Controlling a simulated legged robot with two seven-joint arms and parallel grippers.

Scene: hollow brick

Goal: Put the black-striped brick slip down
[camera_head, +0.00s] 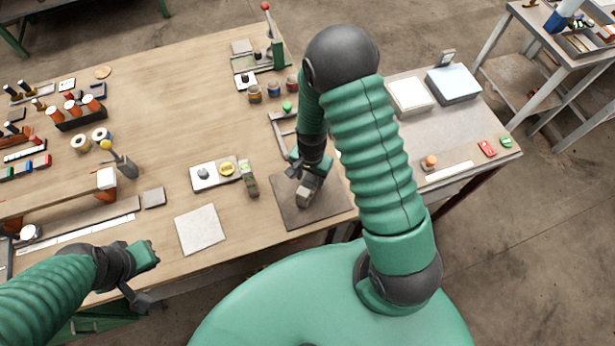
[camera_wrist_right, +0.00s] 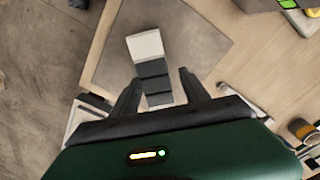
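The black-striped brick slip (camera_wrist_right: 152,68) has a pale far end and dark bands towards the hand. In the right wrist view it lies over a dark grey-brown mat (camera_wrist_right: 198,42). In the head view the slip (camera_head: 304,194) shows as a small pale block over the mat (camera_head: 287,211). My right gripper (camera_head: 309,180) points down over the mat; its fingers (camera_wrist_right: 160,88) stand either side of the slip, with a gap visible at the right finger. Whether the slip fully rests on the mat is hard to tell. My left gripper (camera_head: 146,276) is empty at the table's front edge; its finger opening is unclear.
A pale square tile (camera_head: 200,229) and a small grey block (camera_head: 154,198) lie left of the mat. A green-knobbed fixture (camera_head: 287,107) stands behind.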

